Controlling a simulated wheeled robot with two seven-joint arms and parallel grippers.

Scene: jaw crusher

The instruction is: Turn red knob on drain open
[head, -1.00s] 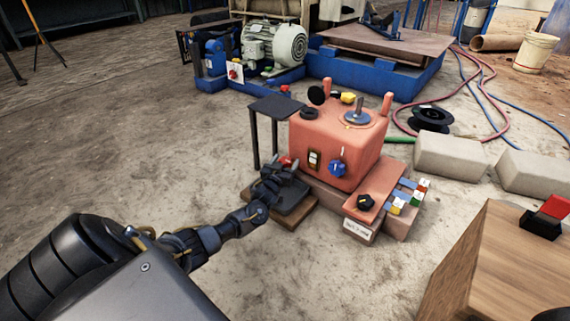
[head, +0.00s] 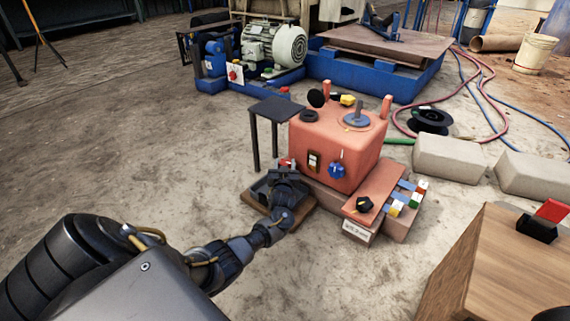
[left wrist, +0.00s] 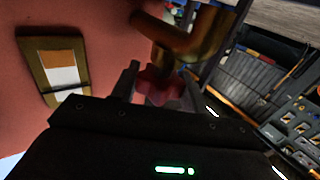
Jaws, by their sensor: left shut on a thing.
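The orange-red machine body (head: 340,150) stands on the floor in the middle of the head view. The red knob (head: 284,162) shows as a small red spot at its lower left side. In the left wrist view the red knob (left wrist: 156,84) sits below a brass-coloured drain pipe (left wrist: 190,38). My left gripper (head: 285,172) is at the knob, over a dark tray (head: 259,190). In the left wrist view my left gripper (left wrist: 160,92) has its fingers on either side of the knob, shut on it. Part of the knob is hidden by the gripper. My right gripper is not in view.
A small black stand (head: 276,108) is just left of the machine. A blue knob (head: 337,170), a black knob (head: 364,204) and several coloured blocks are at its front right. A wooden box (head: 490,265) stands at the lower right. The floor at left is clear.

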